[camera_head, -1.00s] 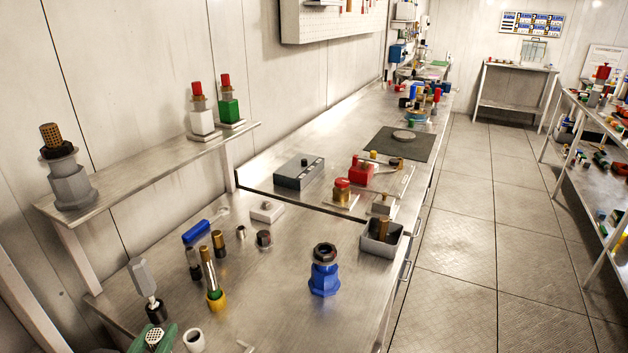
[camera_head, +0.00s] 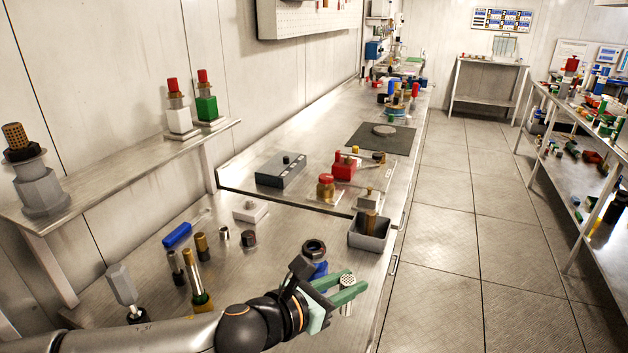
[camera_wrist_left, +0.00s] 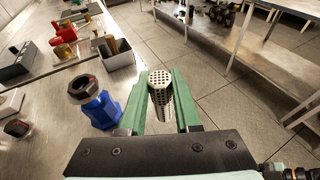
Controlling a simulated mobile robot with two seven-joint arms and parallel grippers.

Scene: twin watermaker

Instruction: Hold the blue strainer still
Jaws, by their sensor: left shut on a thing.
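The blue strainer (camera_head: 320,270) stands upright on the steel bench, with a dark collar around its open top. My left gripper (camera_head: 349,283) partly hides its lower body in the head view. In the left wrist view the blue strainer (camera_wrist_left: 102,110) is just left of the green fingers, apart from them as far as I can tell. My left gripper (camera_wrist_left: 160,84) is shut on a grey perforated cylinder (camera_wrist_left: 160,92), held between its fingers. The cylinder's holed top (camera_head: 347,280) also shows in the head view. My right gripper is not in view.
A grey open bin (camera_head: 366,240) holding a brass-coloured piece stands behind the strainer near the bench's front edge. Open floor (camera_head: 440,290) lies to the right.

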